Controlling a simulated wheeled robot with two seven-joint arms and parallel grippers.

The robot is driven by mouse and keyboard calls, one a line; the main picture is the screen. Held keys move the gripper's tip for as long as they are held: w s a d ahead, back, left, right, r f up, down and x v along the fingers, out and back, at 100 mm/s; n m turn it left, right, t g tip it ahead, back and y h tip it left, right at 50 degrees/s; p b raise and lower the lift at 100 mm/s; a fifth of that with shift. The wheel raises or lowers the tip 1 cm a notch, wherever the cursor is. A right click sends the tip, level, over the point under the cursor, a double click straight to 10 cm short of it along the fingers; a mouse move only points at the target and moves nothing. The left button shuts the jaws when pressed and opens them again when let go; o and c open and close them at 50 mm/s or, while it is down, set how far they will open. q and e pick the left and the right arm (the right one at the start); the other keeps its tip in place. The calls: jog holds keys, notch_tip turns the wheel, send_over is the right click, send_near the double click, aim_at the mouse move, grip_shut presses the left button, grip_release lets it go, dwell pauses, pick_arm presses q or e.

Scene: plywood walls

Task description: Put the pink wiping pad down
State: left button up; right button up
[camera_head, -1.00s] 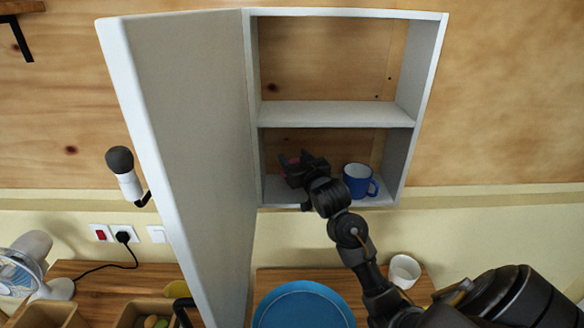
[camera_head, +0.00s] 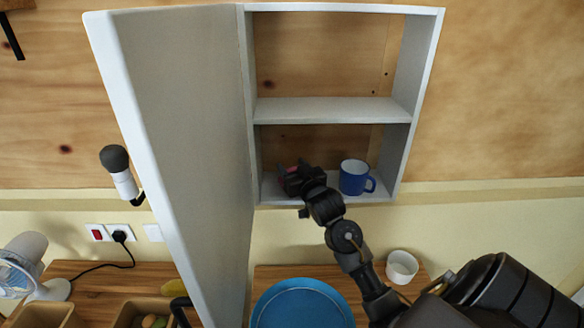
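The pink wiping pad (camera_head: 293,168) shows only as a small pink patch in the lower compartment of the white wall cabinet (camera_head: 333,111). It is at the left part of that compartment, close to the cabinet floor, and mostly hidden by my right gripper (camera_head: 290,177). The dark fingers are right at the pad, with pink showing between them. I cannot tell whether they grip it or stand apart from it, or whether the pad touches the floor. My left gripper is not in view.
A blue mug (camera_head: 355,178) stands just right of my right gripper in the same compartment. The upper compartment is empty. The open cabinet door (camera_head: 190,140) stands to the left. Below, a blue plate (camera_head: 301,305) and a white cup (camera_head: 402,266) are on the wooden counter.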

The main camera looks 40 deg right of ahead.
jog(key=o, duration=0.4)
jog(key=shift+s+r, duration=0.1)
jog(key=shift+r, duration=0.05)
jog(key=b+v, duration=0.4)
jog(key=v, duration=0.8)
jog(key=shift+a, duration=0.1)
